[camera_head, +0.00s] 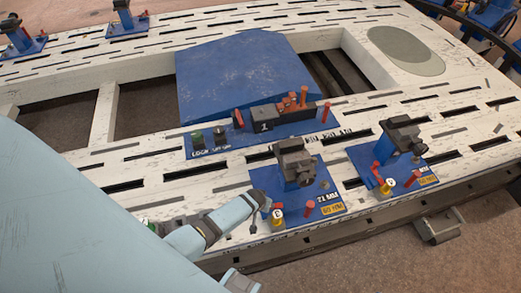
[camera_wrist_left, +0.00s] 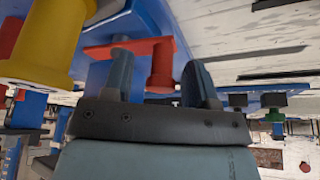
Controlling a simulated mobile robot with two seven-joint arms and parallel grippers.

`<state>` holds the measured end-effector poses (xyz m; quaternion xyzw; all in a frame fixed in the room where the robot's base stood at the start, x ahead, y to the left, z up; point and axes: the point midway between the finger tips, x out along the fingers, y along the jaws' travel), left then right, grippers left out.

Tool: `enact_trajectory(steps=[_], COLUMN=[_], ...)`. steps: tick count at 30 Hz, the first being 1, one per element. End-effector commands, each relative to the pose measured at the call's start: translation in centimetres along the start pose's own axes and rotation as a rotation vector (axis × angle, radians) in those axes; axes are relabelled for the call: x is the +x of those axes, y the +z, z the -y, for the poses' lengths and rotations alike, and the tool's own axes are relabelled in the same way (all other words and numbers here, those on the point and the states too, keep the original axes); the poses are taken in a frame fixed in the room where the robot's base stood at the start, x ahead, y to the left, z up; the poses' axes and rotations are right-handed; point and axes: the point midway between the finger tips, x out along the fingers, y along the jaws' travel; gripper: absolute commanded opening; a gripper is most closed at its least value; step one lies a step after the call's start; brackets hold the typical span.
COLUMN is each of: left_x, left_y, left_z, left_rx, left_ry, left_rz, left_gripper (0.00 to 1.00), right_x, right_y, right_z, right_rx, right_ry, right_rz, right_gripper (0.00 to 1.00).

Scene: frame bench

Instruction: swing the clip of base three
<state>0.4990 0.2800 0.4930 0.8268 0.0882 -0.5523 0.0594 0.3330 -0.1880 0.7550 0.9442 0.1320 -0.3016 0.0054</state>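A blue base (camera_head: 325,212) in the middle of the bench carries a dark clamp block (camera_head: 296,163), a yellow post (camera_head: 277,218) and red parts. Its label is too small to read surely, so I cannot tell whether it is base three. My left gripper (camera_head: 262,201) is at this base's left edge. In the left wrist view its two dark fingers (camera_wrist_left: 158,82) stand apart, one on either side of a red lever with a round post (camera_wrist_left: 161,66). A gap shows beside the post. The yellow post (camera_wrist_left: 42,42) is close on the left. My right gripper is not in view.
Another blue base (camera_head: 363,160) with a clamp (camera_head: 402,134) stands to the right. A long blue panel (camera_head: 222,147) with red pegs lies behind, below a large blue sloped plate (camera_head: 240,75). More bases (camera_head: 125,25) stand at the back. The slotted white bench has open gaps.

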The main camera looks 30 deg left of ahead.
Motion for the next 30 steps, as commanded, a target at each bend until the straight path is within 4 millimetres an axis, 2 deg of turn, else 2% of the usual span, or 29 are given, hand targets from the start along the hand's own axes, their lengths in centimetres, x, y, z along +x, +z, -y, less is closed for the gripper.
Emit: enact_trajectory(steps=[4, 7, 14, 21, 24, 30], left_x=[-0.3, -1.5, -6.5, -11.4, -12.7, -13.8], left_y=[0.0, -0.1, 0.0, 0.0, -0.1, 0.0], left_z=[0.0, 0.0, 0.0, 0.0, 0.0, 0.0], left_rx=[0.0, 0.0, -0.001, 0.0, -0.001, 0.0], left_ry=[0.0, 0.0, 0.001, 0.001, 0.001, 0.0], left_rz=[0.0, -0.001, -0.001, -0.001, -0.001, 0.001], left_gripper=[0.53, 0.53, 0.53, 0.53, 0.53, 0.53], right_x=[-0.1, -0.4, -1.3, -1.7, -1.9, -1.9], right_y=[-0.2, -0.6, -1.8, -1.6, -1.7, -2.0], right_z=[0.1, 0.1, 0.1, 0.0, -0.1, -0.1], right_rx=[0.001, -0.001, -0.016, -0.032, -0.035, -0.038], right_ry=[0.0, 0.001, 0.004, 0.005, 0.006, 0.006], right_rz=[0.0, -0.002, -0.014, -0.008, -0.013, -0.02], right_gripper=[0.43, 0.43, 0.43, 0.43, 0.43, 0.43])
